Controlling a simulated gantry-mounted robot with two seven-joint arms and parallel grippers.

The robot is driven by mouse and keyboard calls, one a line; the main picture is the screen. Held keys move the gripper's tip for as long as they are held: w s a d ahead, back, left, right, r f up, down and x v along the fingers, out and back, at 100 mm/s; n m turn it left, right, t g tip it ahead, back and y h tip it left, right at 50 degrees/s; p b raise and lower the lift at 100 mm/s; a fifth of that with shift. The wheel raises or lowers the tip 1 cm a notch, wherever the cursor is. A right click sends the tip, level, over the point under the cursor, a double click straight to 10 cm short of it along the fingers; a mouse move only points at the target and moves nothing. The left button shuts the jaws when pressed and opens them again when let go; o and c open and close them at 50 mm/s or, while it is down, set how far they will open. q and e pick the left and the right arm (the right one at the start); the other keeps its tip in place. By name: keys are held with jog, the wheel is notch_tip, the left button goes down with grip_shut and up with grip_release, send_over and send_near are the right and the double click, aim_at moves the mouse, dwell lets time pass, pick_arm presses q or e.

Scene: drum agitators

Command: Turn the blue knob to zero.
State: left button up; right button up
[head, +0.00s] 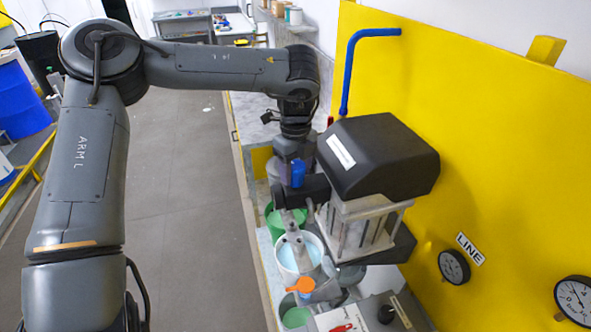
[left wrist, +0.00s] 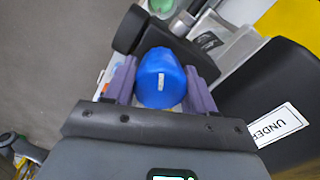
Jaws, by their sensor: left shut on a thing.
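The blue knob (head: 298,174) shows small in the head view, on the agitator's left side beside its black motor housing (head: 377,155). In the left wrist view the blue knob (left wrist: 160,80) is large and rounded, with a small pale mark on its lower edge. My left gripper (head: 294,166) comes down on it from above. Its two purple fingers (left wrist: 160,84) stand on either side of the knob and are shut on it. I cannot read any scale or zero mark around the knob. My right gripper is not in view.
A yellow panel (head: 490,150) with a blue pipe (head: 347,75) and round gauges (head: 454,267) stands on the right. The floor (head: 190,210) to the left is clear.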

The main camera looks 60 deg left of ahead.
aim_at(295, 165)
pick_arm(q)
jog(key=o, duration=1)
jog(key=shift+o, duration=0.2)
jog(key=shift+r, duration=0.15)
notch_tip(295, 165, up, 11)
jog(key=shift+f, duration=0.2)
